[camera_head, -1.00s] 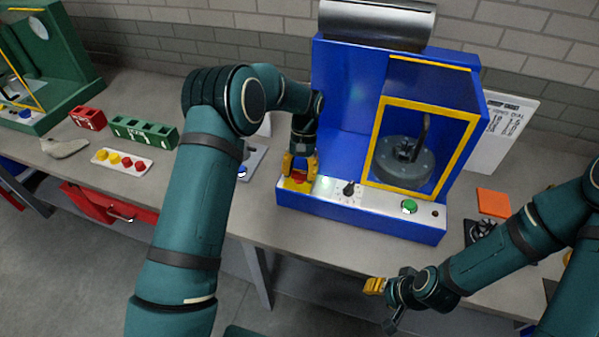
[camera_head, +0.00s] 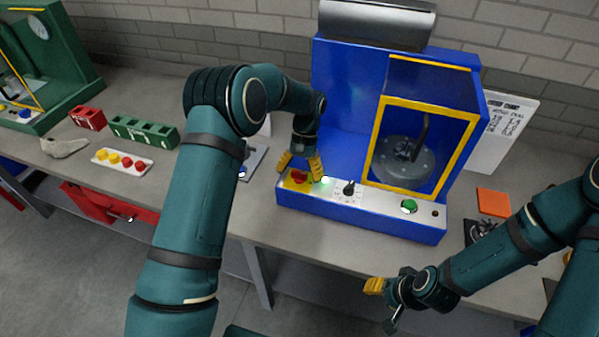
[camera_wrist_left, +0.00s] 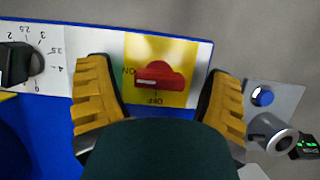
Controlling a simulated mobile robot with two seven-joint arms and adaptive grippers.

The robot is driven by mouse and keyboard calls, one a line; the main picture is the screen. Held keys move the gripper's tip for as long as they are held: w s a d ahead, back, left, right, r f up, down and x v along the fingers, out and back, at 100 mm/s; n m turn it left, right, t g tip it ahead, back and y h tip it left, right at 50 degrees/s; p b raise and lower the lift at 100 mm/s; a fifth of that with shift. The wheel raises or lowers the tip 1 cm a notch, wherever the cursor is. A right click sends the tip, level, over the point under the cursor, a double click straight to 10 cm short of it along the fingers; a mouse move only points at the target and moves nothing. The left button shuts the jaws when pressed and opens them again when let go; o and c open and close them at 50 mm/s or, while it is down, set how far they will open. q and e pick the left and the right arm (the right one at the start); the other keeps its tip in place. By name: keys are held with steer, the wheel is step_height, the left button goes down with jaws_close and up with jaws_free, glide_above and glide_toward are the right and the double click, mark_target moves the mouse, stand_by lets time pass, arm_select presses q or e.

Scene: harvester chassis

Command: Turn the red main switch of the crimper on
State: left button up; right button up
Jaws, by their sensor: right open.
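The crimper (camera_head: 345,140) is a blue machine with a yellow-framed guard window and a white control strip along its front. Its red main switch (camera_head: 299,176) sits on a yellow plate at the left end of the strip. In the left wrist view the red switch (camera_wrist_left: 164,75) lies crosswise, its long axis along the strip, with "ON" at its left and "OFF" below. My left gripper (camera_head: 301,172) is open, its yellow fingers on either side of the switch and apart from it. My right gripper (camera_head: 374,286) is open and empty in front of the bench.
A black dial (camera_head: 349,188) and a green button (camera_head: 409,206) are on the same strip; a light by the switch glows green. A small grey plate with a blue button (camera_wrist_left: 262,96) lies beside the crimper. An orange square (camera_head: 493,202) lies at right.

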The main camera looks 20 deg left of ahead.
arm_select(q)
steer(key=v, duration=1.2)
stand_by(0.3)
